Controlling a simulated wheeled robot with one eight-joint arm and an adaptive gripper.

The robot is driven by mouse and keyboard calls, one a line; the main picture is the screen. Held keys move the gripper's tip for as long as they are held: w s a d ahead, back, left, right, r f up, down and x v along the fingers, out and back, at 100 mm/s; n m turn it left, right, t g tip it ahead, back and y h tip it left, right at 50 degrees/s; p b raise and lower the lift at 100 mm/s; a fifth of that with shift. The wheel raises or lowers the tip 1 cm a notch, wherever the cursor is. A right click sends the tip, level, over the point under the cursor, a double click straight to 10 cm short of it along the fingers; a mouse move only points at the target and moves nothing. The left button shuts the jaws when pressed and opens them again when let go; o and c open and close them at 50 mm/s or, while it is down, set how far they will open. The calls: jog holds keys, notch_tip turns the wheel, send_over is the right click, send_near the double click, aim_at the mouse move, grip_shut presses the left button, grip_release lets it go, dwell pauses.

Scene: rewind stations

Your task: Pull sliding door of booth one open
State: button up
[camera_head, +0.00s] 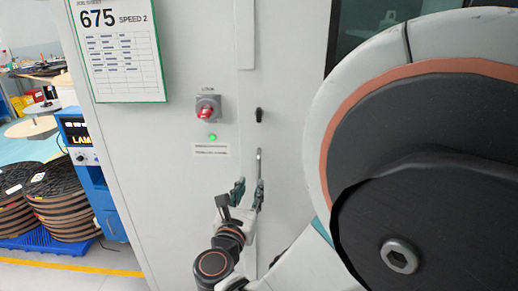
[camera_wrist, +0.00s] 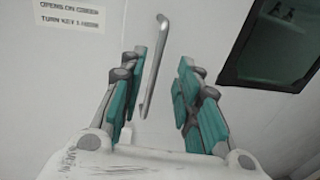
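The booth's white sliding door (camera_head: 285,100) fills the middle of the head view. Its slim grey bar handle (camera_head: 259,163) stands upright, and its lower part is partly hidden by my gripper. In the wrist view the handle (camera_wrist: 154,68) shows slightly tilted between my fingers, nearer the left finger. My gripper (camera_head: 247,190) is at the handle's lower end. In the wrist view my gripper (camera_wrist: 160,82) is open, with teal pads apart. I cannot tell whether a finger touches the handle. The door looks shut.
Left of the handle are a red key switch (camera_head: 206,110), a lit green lamp (camera_head: 212,138) and a label (camera_head: 210,150). A black keyhole fitting (camera_head: 259,115) sits above the handle. A dark window (camera_wrist: 272,42) is to the right. Stacked black reels (camera_head: 58,205) stand far left.

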aim_at(258, 170)
jog(key=b+x, duration=0.1)
jog(key=x, duration=1)
jog(key=shift+b, duration=0.3)
grip_shut()
